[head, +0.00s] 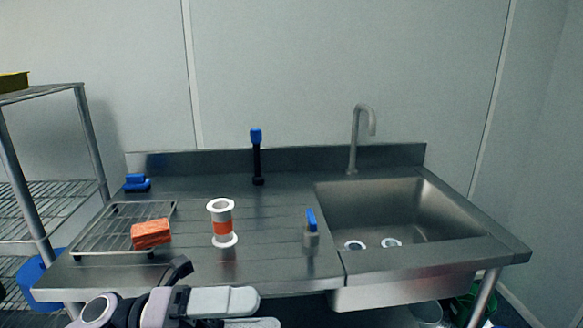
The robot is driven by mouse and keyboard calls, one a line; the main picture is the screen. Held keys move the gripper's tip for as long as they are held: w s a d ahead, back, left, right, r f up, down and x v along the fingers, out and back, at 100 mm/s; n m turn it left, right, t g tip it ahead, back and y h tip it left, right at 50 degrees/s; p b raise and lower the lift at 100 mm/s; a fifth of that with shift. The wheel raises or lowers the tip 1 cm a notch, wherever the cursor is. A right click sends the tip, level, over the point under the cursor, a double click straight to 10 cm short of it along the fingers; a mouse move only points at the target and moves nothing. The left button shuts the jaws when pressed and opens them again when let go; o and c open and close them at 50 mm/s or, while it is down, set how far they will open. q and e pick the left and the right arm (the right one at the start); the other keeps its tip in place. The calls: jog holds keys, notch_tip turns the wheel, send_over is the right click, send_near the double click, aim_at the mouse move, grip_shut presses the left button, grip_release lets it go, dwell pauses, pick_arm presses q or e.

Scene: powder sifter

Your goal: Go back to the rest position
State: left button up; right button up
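My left gripper (245,312) is at the bottom edge of the head view, in front of the counter's front edge. Its pale fingers point right, and the lower one is partly cut off by the picture edge. I see nothing held between them, but cannot tell how far apart they are. My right gripper is not in view. A white spool-shaped container with an orange-red band (222,226) stands upright on the steel counter (275,262), beyond the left gripper and apart from it.
A wire rack (95,225) with an orange sponge (151,234) lies at left. A blue-topped black post (257,158) and a small blue-handled item (311,228) stand on the counter. The sink (400,205) holds two white round pieces. A shelf (88,145) stands far left.

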pick_arm(q)
jog(key=w+a+f+n+t+y, duration=0.2)
jog(key=a+f+n+t+y, duration=0.25)
jog(key=n, duration=0.45)
jog(key=w+a+f+n+t+y+p, duration=0.1)
jog(key=w+f+n+t+y, duration=0.15)
jog(key=f+n+t, duration=0.45)
jog(key=w+a+f+n+t+y, duration=0.1)
jog(key=a+f+n+t+y, duration=0.2)
jog(key=n+t, duration=0.65)
jog(key=s+a+f+n+g+y, duration=0.3)
jog(key=s+f+n, duration=0.3)
jog(key=f, duration=0.3)
jog(key=s+a+f+n+g+y, duration=0.3)
jog(key=s+f+n+g+y, duration=0.2)
jog(key=f, duration=0.5)
jog(key=shift+s+a+n+g+p, duration=0.2)
jog(key=shift+s+n+g+p, duration=0.3)
jog(key=shift+s+n, duration=0.6)
